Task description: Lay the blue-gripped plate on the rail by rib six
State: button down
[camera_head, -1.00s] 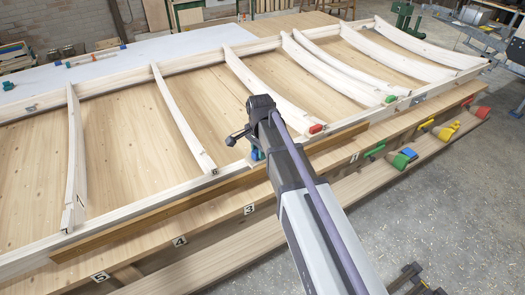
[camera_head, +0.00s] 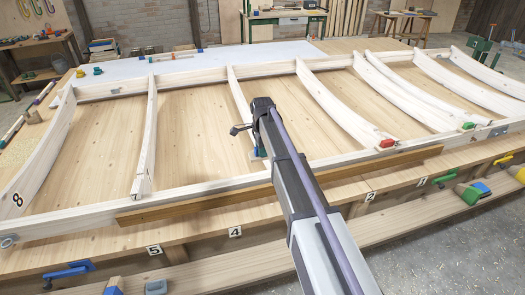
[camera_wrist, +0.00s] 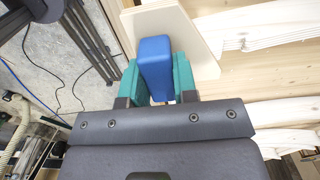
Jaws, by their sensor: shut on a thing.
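In the wrist view my gripper (camera_wrist: 157,80) has its teal fingers shut on the blue grip (camera_wrist: 155,55) of a pale plywood plate (camera_wrist: 198,40). The plate extends past the fingers. In the head view my gripper (camera_head: 258,153) is low over the near rail (camera_head: 200,192), beside the near end of a pale rib (camera_head: 238,98). My arm hides most of the plate and that rib's foot, so I cannot tell whether the plate touches the rail. No number shows on this rib now; the ribs left of it include one marked 8 (camera_head: 40,165).
A brown strip (camera_head: 190,205) lies along the bench edge in front of the rail. Red (camera_head: 387,143) and green (camera_head: 468,126) blocks sit at rib ends to the right. Number tags and coloured clamps (camera_head: 70,270) line the bench front. Bare boards lie between ribs.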

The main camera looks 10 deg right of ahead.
jog(key=shift+a+f+b, duration=0.1)
jog(key=shift+f+b, duration=1.9)
jog(key=shift+f, duration=0.25)
jog(key=shift+f+b, duration=0.75)
jog(key=shift+f, duration=0.05)
jog(key=shift+f, duration=0.15)
jog(key=shift+f+b, duration=0.9)
jog(key=shift+b, duration=0.2)
jog(key=shift+f+b, duration=0.65)
jog(key=c, duration=0.8)
grip_release()
jog(key=shift+r, duration=0.1)
